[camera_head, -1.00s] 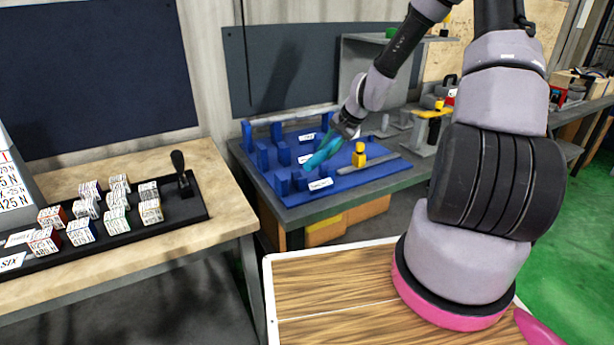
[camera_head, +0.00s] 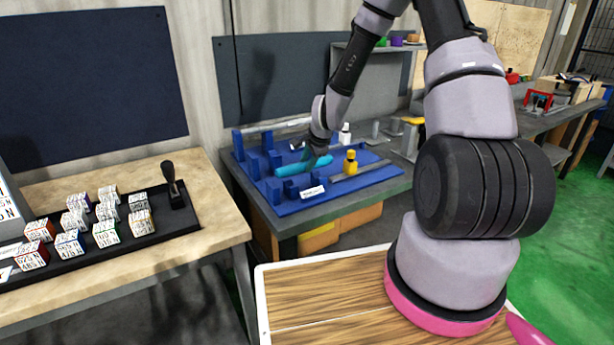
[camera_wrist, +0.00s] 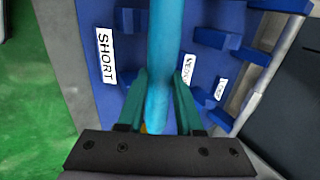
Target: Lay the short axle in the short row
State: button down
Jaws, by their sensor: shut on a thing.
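My gripper (camera_wrist: 162,88) is shut on a cyan axle (camera_wrist: 160,45), its teal fingers on both sides of the rod. In the head view the axle (camera_head: 303,166) lies nearly level over the blue rack (camera_head: 330,198), low over its front part. I cannot tell whether it touches any rest. The short row's white label "SHORT" (camera_wrist: 106,55) is left of the axle in the wrist view, and the medium label (camera_wrist: 187,76) is to its right. The short row's rests are mostly hidden by the axle and fingers.
A grey rod (camera_wrist: 264,75) lies along the rack's far row. A yellow bottle (camera_head: 350,162) and a steel strip (camera_head: 362,171) are at the rack's right, with a white bottle (camera_head: 345,134) behind. Left, a bench holds labelled blocks (camera_head: 105,233) and a black-handled stand (camera_head: 173,185).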

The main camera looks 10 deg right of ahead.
jog(key=shift+f, duration=2.25)
jog(key=shift+f, duration=0.15)
jog(key=c, duration=0.6)
grip_release()
jog(key=shift+o, duration=0.2)
